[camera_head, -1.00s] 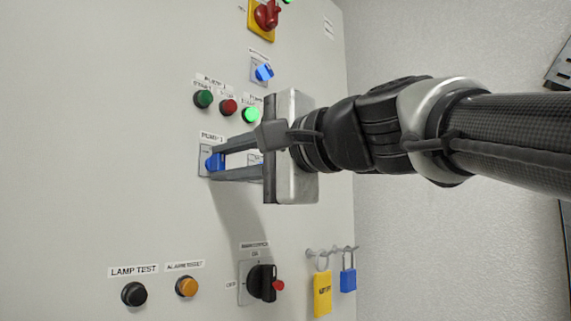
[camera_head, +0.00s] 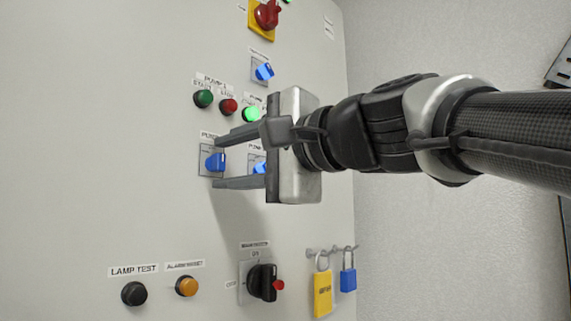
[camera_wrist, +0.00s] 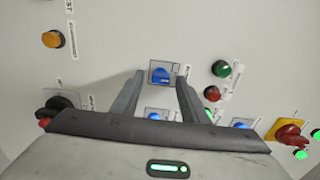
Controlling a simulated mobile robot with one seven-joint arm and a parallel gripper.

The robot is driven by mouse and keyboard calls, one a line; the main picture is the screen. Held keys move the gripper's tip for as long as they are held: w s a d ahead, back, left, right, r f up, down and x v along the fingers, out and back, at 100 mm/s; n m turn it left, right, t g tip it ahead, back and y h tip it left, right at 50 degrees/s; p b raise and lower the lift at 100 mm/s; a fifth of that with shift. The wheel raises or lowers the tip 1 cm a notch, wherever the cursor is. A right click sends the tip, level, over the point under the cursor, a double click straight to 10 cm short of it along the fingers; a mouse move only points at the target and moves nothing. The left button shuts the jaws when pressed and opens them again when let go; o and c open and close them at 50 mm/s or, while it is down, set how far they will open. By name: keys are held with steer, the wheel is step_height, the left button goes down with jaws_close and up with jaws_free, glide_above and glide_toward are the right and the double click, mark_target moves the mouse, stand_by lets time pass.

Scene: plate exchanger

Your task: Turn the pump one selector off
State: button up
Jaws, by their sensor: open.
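The pump one selector (camera_head: 215,162) is a blue knob on a grey square plate on the panel, under a label that reads roughly "PUMP 1". It also shows in the wrist view (camera_wrist: 161,75), between and just beyond my fingertips. My gripper (camera_head: 217,163) is open, its two grey fingers above and below the knob in the head view, with gaps on both sides. In the wrist view my gripper (camera_wrist: 158,82) has one finger on each side of the knob. The knob's exact pointing is too small to read.
Green (camera_head: 203,98), red (camera_head: 229,106) and lit green (camera_head: 251,114) buttons sit above. Bare panel lies to the left.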

steer(key=b+v, duration=0.2)
steer(key=v, duration=1.5)
steer(key=shift+s, duration=0.1)
steer(key=w+d+f+n+g+h+p, duration=0.1)
steer(key=w+f+h, duration=0.2)
steer(key=f, duration=0.8)
steer(key=w+d+f+n+g+h+p, duration=0.15)
steer(key=f+h, duration=0.25)
steer(key=f, duration=0.7)
steer(key=s+d+f+n+g+h, duration=0.1)
steer(key=d+f+h, duration=0.1)
steer(key=f, duration=0.6)
steer(key=s+d+f+n+g+h, duration=0.1)
steer(key=s+d+f+n+h, duration=0.1)
steer(key=f, duration=0.6)
steer(key=s+d+f+n+g+h, duration=0.1)
steer(key=d+f, duration=0.3)
steer(key=f, duration=0.4)
steer(key=shift+s+n+h+p, duration=0.45)
steer(key=shift+s+n+h, duration=0.25)
steer(key=shift+h, duration=0.2)
steer(key=shift+a+g, duration=0.1)
steer(key=shift+g, duration=0.15)
